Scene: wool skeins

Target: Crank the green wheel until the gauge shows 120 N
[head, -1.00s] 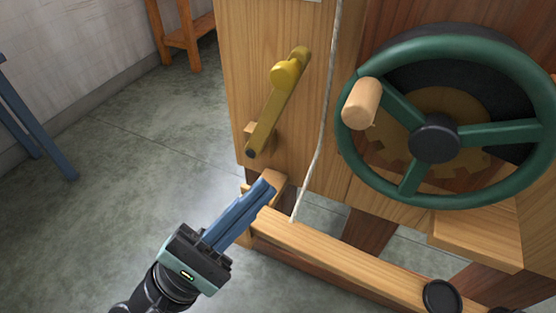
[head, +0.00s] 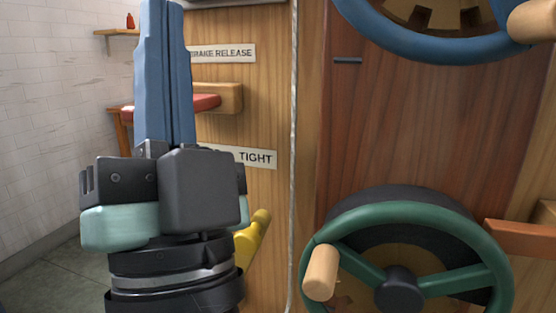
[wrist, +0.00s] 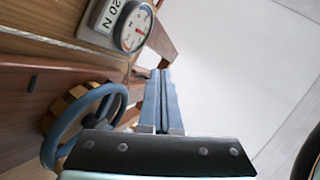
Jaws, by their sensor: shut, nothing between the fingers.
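The green wheel (head: 352,225) is at the lower right of the head view, its bottom cut off by the frame edge. Its wooden handle (head: 320,272) is on the left side of the rim. My gripper (head: 163,8) is at the left of the head view, pointing up, its blue fingers shut and empty. It is apart from the green wheel, to its upper left. In the wrist view the gripper (wrist: 165,74) is also shut. The round gauge (wrist: 133,27) is at the upper left there, tilted; its needle is too small to read. A label beside it (wrist: 112,16) shows "20 N", partly cut off.
A blue wheel (head: 425,55) with a wooden handle (head: 534,22) is above the green one. A yellow lever (head: 250,240) is partly behind my gripper; a red lever (head: 206,103) is behind the fingers. A white cord (head: 294,150) hangs between. A brown bar (head: 520,240) is at the right.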

